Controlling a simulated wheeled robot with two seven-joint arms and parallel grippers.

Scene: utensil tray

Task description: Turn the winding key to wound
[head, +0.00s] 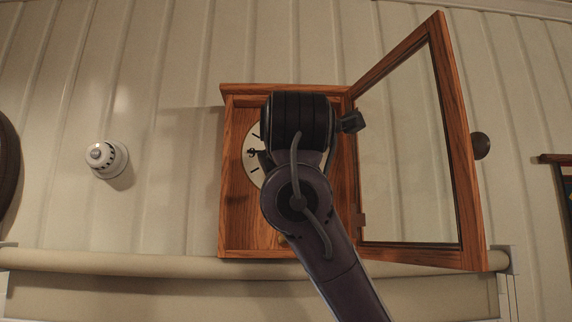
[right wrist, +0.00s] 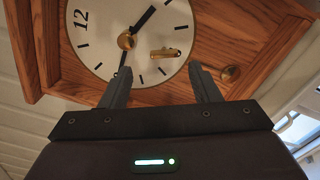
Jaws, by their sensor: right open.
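The winding key (right wrist: 165,53) is a small brass piece on the white clock dial (right wrist: 100,38) in the right wrist view, lying roughly across the picture. My right gripper (right wrist: 158,70) is open, with its two dark fingers apart and pointing at the dial. The key appears between and just beyond the fingertips, with nothing held. Whether a finger touches the dial is unclear. In the head view my right arm covers most of the dial (head: 250,165) and hides the key. My left gripper is in neither view.
The wooden clock case (head: 240,220) hangs on the panelled wall, its glazed door (head: 455,100) swung open to the right. A brass knob (right wrist: 231,73) sits on the wood beside the dial. A white round fitting (head: 106,158) is on the wall at left.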

